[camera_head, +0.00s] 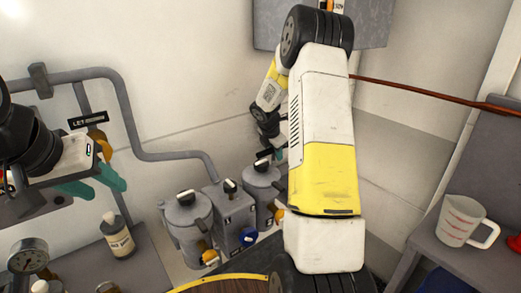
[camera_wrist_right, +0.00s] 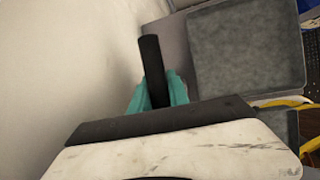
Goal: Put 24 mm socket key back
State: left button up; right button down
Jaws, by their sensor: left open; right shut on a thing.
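My right gripper (camera_wrist_right: 157,92) shows its teal fingers in the right wrist view, shut on a dark, straight bar. I take this bar to be the socket key (camera_wrist_right: 152,62); its size marking cannot be read. It sticks out beyond the fingertips, and its lower part is hidden between the fingers. In the head view my right arm crosses the middle, and the right fingers and the key cannot be made out clearly. My left gripper (camera_head: 93,184) is open and empty at the left, above the bench. The key's holder cannot be identified.
Grey canisters (camera_head: 188,222) with dark knobs stand low in the middle. A bottle (camera_head: 117,236) and a gauge (camera_head: 27,256) are at lower left. A measuring jug (camera_head: 461,221) stands at right. In the wrist view a grey panel (camera_wrist_right: 246,48) is right of the key; pale wall is left.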

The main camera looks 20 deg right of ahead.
jog(key=shift+w+f, duration=0.2)
jog(key=shift+f, duration=0.1)
jog(key=c, duration=1.3)
grip_release()
jog(key=shift+o, duration=0.2)
jog(key=s+a+r+m, duration=0.2)
jog(key=s+a+r, duration=0.15)
jog(key=r, duration=0.25)
jog(key=s+a+r+m+y, duration=0.1)
jog(key=s+a+r+m, duration=0.1)
jog(key=s+r, duration=0.3)
jog(key=s+a+r+m, duration=0.1)
jog(key=s+a+r, duration=0.15)
jog(key=r, duration=0.45)
jog(key=s+a+r+m+y, duration=0.1)
jog(key=s+a+m, duration=0.2)
jog(key=s+m, duration=0.2)
jog(key=s+a+r+m+t+y, duration=0.1)
jog(key=s+a+m, duration=0.3)
jog(key=s, duration=0.7)
jog(key=s+a+r+m+t+y, duration=0.1)
jog(key=s+a+r+m+y, duration=0.1)
jog(key=s+a+m, duration=0.2)
jog(key=s+m, duration=0.2)
jog(key=s, duration=0.2)
jog(key=shift+s+r+m+y, duration=0.2)
jog(key=shift+r+m+y, duration=0.05)
jog(key=shift+m+y, duration=0.15)
